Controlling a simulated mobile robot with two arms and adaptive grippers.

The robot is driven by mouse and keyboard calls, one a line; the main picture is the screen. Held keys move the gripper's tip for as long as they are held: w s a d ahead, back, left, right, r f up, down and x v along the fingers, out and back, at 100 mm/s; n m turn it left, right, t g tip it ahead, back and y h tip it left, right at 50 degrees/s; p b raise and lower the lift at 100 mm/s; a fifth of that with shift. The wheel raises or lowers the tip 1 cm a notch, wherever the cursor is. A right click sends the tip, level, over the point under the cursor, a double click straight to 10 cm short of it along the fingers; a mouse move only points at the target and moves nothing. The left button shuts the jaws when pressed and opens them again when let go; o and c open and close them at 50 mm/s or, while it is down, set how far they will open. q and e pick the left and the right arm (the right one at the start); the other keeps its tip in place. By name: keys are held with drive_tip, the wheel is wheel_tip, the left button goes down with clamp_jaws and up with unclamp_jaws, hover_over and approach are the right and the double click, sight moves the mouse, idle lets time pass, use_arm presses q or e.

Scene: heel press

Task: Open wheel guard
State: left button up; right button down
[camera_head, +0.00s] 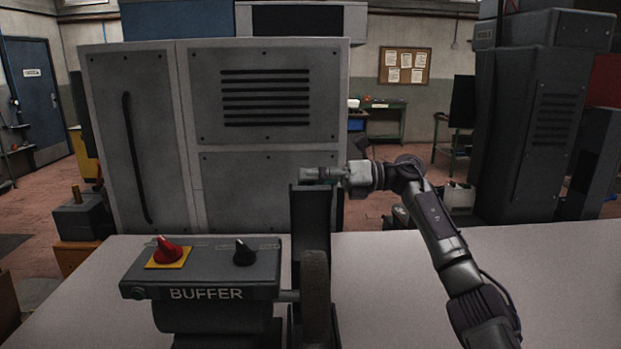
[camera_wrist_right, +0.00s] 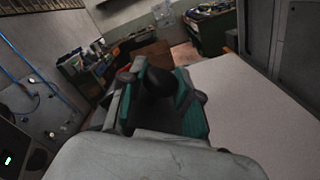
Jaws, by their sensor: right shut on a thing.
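The wheel guard (camera_head: 310,222) is a dark, narrow channel-shaped piece at the right end of the grey buffer (camera_head: 205,268). It stands upright behind the brown-grey wheel (camera_head: 316,285), whose front and top show uncovered. My right gripper (camera_head: 318,175) is at the guard's top end, reaching in from the right. In the right wrist view its teal-padded fingers (camera_wrist_right: 160,90) are shut around a dark rounded piece (camera_wrist_right: 160,78), which looks like the guard's handle. The handle is hidden behind the gripper in the head view. My left gripper is not in view.
The buffer carries a red switch (camera_head: 167,250) on a yellow plate and a black knob (camera_head: 244,252). The white table (camera_head: 540,285) is clear to the right. A large grey cabinet (camera_head: 265,130) stands close behind the table. A dark machine (camera_head: 525,130) stands at the back right.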

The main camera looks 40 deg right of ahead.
drive_tip(key=shift+w+d+r+p, duration=0.15)
drive_tip(key=shift+w+d+p, duration=0.05)
drive_tip(key=shift+p, duration=0.1)
drive_tip(key=shift+w+d+f+m+p, duration=0.3)
drive_tip(key=shift+w+d+m+p, duration=0.15)
drive_tip(key=shift+w+m, duration=0.1)
drive_tip(key=shift+w+d+f+m+p, duration=0.3)
drive_tip(key=shift+w+d+m+p, duration=0.15)
drive_tip(key=shift+w+m, duration=0.1)
drive_tip(key=c, duration=0.8)
unclamp_jaws()
